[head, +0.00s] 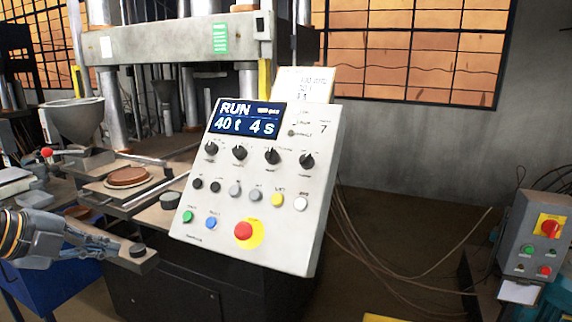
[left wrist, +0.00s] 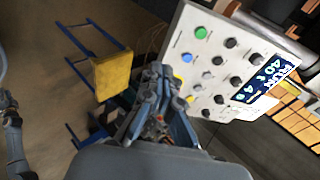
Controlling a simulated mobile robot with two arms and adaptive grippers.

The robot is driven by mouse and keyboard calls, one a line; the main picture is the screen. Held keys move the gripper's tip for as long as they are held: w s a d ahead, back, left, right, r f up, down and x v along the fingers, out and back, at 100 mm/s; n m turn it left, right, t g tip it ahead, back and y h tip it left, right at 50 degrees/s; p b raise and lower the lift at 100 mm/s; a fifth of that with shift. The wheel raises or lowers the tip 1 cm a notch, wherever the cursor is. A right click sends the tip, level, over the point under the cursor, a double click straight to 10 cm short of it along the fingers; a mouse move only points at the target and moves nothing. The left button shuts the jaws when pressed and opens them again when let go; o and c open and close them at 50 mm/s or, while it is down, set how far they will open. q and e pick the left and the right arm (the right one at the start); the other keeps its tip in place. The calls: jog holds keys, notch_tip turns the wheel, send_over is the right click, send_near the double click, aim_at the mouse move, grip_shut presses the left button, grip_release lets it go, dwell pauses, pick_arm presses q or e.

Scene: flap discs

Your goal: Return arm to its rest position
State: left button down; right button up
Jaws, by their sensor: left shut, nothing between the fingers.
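My left gripper (head: 106,250) comes in from the left in the head view, low and in front of the press. Its fingers are shut with nothing between them. In the left wrist view the shut left gripper (left wrist: 158,80) appears in front of the control panel's edge. The control panel (head: 205,234) stands to the right of the gripper in the head view, and its display (head: 246,118) reads RUN, 40 t, 4 s. The panel also shows in the left wrist view (left wrist: 215,50). My right gripper is not in view.
A reddish-brown disc (head: 127,176) lies on a plate left of the panel. A grey hopper (head: 75,120) stands behind it. A bar with a black knob (head: 137,250) is close to my left fingertips. A yellow-topped stool (left wrist: 113,76) stands on the floor. A switch box (head: 535,240) is at right.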

pick_arm(q)
jog(key=w+f+n+t+h, duration=0.2)
jog(key=w+f+n, duration=0.3)
jog(key=f, duration=0.5)
jog(key=w+f+n+t+h, duration=0.2)
jog(key=w+f+h, duration=0.1)
jog(key=w+f, duration=0.55)
jog(key=s+a+f+n+y, duration=0.2)
jog(key=s+f+n+y, duration=0.1)
jog(key=f, duration=0.8)
jog(key=s+a+f+n+y, duration=0.1)
jog(key=s+f+n+y, duration=0.25)
jog(key=f, duration=0.65)
jog(key=s+a+f+n+y, duration=0.2)
jog(key=s+f+n, duration=0.1)
jog(key=f, duration=0.8)
jog(key=s+d+f+n+g+y, duration=0.25)
jog(key=s+f+g, duration=0.25)
jog(key=s+f, duration=1.3)
jog(key=s+d+f+g, duration=0.2)
jog(key=s+d+f, duration=0.1)
jog(key=s, duration=0.6)
jog(key=s+d+f+n+g, duration=0.1)
jog(key=s+d+f, duration=0.3)
jog(key=s, duration=0.6)
jog(key=s+d+f+g, duration=0.4)
jog(key=s, duration=0.6)
jog(key=shift+d+h, duration=0.15)
jog(key=shift+h, duration=0.15)
jog(key=shift+w, duration=0.1)
